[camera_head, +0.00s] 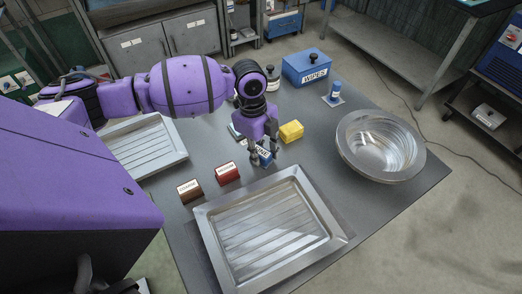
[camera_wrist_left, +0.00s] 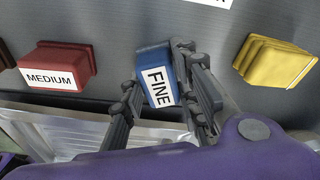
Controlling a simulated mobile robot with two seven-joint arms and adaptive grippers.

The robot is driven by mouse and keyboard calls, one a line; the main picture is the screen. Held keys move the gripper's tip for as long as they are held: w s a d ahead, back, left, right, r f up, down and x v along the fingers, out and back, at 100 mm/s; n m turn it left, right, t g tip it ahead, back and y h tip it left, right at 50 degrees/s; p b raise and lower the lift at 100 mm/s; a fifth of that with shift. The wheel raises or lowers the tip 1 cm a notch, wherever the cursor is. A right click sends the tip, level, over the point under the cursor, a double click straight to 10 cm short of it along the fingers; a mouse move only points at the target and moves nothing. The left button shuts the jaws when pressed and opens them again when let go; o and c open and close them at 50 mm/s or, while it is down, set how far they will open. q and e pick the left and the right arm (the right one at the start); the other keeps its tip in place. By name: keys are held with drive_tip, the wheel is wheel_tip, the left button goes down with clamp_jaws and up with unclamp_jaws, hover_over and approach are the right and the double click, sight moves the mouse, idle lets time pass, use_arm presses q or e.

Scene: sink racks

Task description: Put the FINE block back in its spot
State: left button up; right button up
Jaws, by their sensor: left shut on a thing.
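The blue FINE block (camera_head: 265,158) is between the fingers of my left gripper (camera_head: 262,160), a little right of the red MEDIUM block (camera_head: 227,173). In the left wrist view the FINE block (camera_wrist_left: 157,77) sits tilted between the two dark fingers of my left gripper (camera_wrist_left: 165,95), which is shut on it. Its white label faces that camera. I cannot tell whether the block touches the table. The MEDIUM block (camera_wrist_left: 58,66) stands to its left and a yellow block (camera_wrist_left: 276,61) to its right. My right gripper is not in view.
A brown block (camera_head: 190,192) stands left of the MEDIUM block. A metal drainer tray (camera_head: 205,225) lies in front, a second tray (camera_head: 183,152) at left. A metal bowl (camera_head: 345,140), a blue WIPES box (camera_head: 290,75) and a blue-topped stand (camera_head: 335,92) occupy the right and back.

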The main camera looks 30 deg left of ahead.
use_arm(q)
drive_tip(key=o, duration=1.1)
wheel_tip(320, 180, up, 12)
drive_tip(key=a, duration=0.1)
drive_tip(key=shift+w+a, duration=0.15)
drive_tip(key=shift+a, duration=0.25)
